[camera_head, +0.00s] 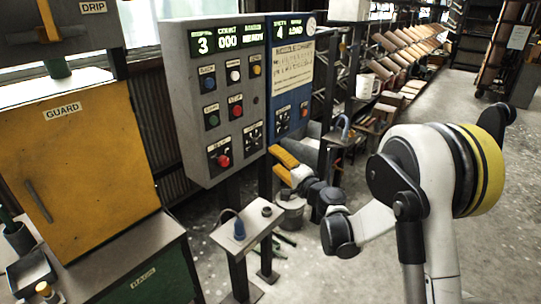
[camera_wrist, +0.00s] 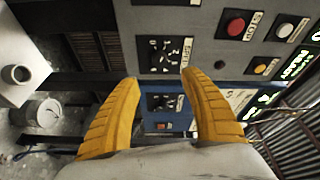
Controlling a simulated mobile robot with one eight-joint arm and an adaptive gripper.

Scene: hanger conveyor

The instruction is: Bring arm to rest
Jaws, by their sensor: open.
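My gripper (camera_head: 282,163) has yellow fingers and is in front of the lower right of the control panel, near its blue section. In the wrist view my gripper (camera_wrist: 158,82) is open, with a wide gap and nothing between the fingers. Behind the gap are the grey panel (camera_wrist: 195,50) and its rotary dials (camera_wrist: 160,54). My white arm stretches from the right side of the head view towards the panel. Whether the fingertips touch the panel cannot be told.
The control panel (camera_head: 185,95) has buttons and lit displays. A small stand (camera_head: 248,222) and a bucket (camera_head: 290,212) are below my gripper. A yellow guard cabinet (camera_head: 85,170) stands at left. Racks with boxes (camera_head: 408,50) are behind. Grey floor at right is open.

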